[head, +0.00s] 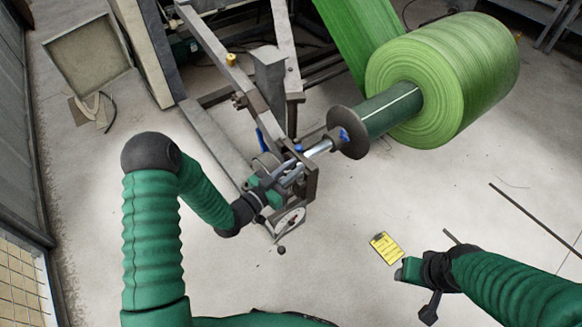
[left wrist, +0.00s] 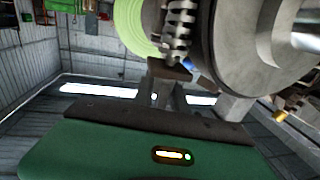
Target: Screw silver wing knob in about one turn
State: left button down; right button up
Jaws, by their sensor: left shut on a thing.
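My left gripper (head: 264,188) is at the near end of the metal roll stand, beside the silver shaft (head: 318,149). It is shut on a small part there, which I take to be the silver wing knob. The knob itself is hidden by the gripper in the head view, and I cannot make out its wings. In the left wrist view, my green gripper body (left wrist: 150,150) fills the bottom, and a coil spring (left wrist: 178,32) stands close above it next to a large grey round part (left wrist: 245,45). My right gripper (head: 418,285) is low at the right, away from the stand; its fingers are unclear.
A large green roll (head: 445,80) sits on the shaft behind a dark round flange (head: 347,132). A round dial (head: 290,222) is just below my left gripper. A yellow label (head: 386,248) and a thin dark rod (head: 535,220) lie on the floor at the right.

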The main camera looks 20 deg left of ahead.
pick_arm(q)
jog(key=shift+s+d+m+g+h+b, duration=0.25)
jog(key=shift+s+m+g+h+b, duration=0.4)
jog(key=shift+m+g+h, duration=1.4)
jog(key=shift+s+d+m+g+h+b, duration=0.25)
jog(key=shift+m+g+h+b, duration=0.85)
jog(key=shift+m+g, duration=1.85)
jog(key=shift+s+d+m+g+h+b, duration=0.25)
jog(key=shift+s+m+g+h+b, duration=0.35)
jog(key=shift+m+g+h, duration=1.9)
jog(key=shift+w+n+g+y, duration=0.1)
jog(key=shift+n+g+y, duration=0.8)
jog(key=shift+g, duration=0.1)
jog(key=c, duration=1.5)
grip_release()
jog(key=shift+c, duration=0.2)
